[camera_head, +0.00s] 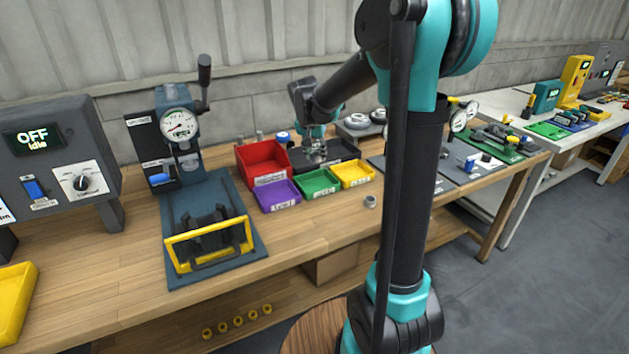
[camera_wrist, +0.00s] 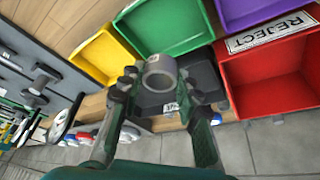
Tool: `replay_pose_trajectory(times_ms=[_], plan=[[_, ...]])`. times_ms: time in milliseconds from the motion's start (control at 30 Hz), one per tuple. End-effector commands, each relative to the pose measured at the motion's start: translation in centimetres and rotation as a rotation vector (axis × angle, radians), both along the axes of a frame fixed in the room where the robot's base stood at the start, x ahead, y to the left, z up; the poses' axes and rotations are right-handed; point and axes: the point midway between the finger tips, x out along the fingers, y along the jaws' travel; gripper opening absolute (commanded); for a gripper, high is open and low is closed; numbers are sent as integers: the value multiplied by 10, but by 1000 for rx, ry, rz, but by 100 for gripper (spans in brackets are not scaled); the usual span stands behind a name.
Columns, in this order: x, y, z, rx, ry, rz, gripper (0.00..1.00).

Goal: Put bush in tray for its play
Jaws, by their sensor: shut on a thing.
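A grey ring-shaped bush (camera_wrist: 159,72) is between my fingertips in the wrist view, its open bore showing. My gripper (camera_wrist: 159,88) is shut on it. In the head view my gripper (camera_head: 316,150) is over the back of the bench, behind the small trays; the held bush is too small to make out there. The purple tray (camera_head: 278,195), green tray (camera_head: 317,184) and yellow tray (camera_head: 352,174) stand in a row, their front labels too small to read. They look empty. The red tray (camera_head: 262,164) behind the purple one is labelled REJECT in the wrist view.
Another grey ring (camera_head: 370,201) lies on the bench in front of the yellow tray. A dark tray (camera_head: 345,151) is behind the row. A press with a gauge (camera_head: 180,126) and a yellow-handled fixture (camera_head: 208,242) stand left. Bare bench lies before the trays.

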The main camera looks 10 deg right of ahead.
Motion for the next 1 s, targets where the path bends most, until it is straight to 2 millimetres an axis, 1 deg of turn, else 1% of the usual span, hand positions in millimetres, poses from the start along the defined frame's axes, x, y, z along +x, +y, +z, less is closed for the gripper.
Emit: replay_pose_trajectory(times_ms=[33, 100, 200, 300, 467, 700, 800, 1000], plan=[[1, 0, -13, 0, 0, 0, 0], [1, 0, -29, 0, 0, 0, 0], [1, 0, -49, 0, 0, 0, 0], [0, 0, -62, 0, 0, 0, 0], [1, 0, -72, 0, 0, 0, 0], [1, 0, -102, 0, 0, 0, 0], [0, 0, -107, 0, 0, 0, 0], [0, 0, -106, 0, 0, 0, 0]])
